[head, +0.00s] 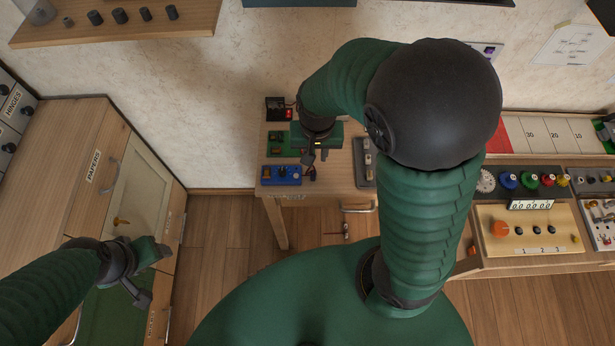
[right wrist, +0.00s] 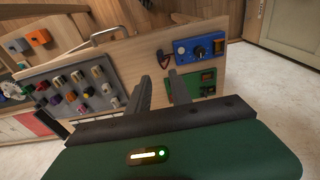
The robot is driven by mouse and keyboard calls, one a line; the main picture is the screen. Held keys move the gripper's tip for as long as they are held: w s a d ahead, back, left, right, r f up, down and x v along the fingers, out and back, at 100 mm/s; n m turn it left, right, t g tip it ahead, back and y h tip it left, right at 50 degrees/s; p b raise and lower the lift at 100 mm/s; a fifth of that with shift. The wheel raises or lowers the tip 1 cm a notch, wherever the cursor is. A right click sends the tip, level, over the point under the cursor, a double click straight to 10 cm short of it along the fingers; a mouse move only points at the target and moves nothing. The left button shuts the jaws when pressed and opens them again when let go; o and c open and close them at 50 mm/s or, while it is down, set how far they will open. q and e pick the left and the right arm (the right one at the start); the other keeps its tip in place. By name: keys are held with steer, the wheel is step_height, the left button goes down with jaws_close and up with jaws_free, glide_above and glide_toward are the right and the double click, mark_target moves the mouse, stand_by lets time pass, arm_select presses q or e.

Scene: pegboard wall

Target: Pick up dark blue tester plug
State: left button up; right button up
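A blue tester box (head: 281,175) with a dark knob lies on the small wooden table, and it also shows in the right wrist view (right wrist: 200,49). A small dark plug-like piece with a lead (right wrist: 163,58) lies beside the box; it is too small to confirm as dark blue. In the head view it is near the box's right end (head: 311,174). My right gripper (head: 316,157) is above the table, just behind this piece. Its fingers (right wrist: 159,76) are apart with nothing between them. My left gripper (head: 150,272) is over the cabinet at left; its finger gap is unclear.
A green device (right wrist: 193,85) lies behind the blue box, partly under my right gripper. A grey tray of several knobs (right wrist: 80,90) is on the same table. A workbench with a control panel (head: 528,232) stands at right. A wooden shelf (head: 120,28) is at upper left.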

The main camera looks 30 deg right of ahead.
steer(key=b, duration=0.2)
glide_above(313, 173)
step_height(313, 173, down, 6)
steer(key=shift+d+f, duration=0.1)
steer(key=f, duration=0.3)
steer(key=f+b, duration=0.1)
steer(key=shift+s+a+f, duration=0.2)
steer(key=shift+s+f, duration=0.05)
steer(key=shift+f, duration=0.1)
steer(key=shift+w+f, duration=0.1)
steer(key=shift+f, duration=0.2)
steer(key=shift+w, duration=0.1)
steer(key=shift+c, duration=0.4)
jaws_close()
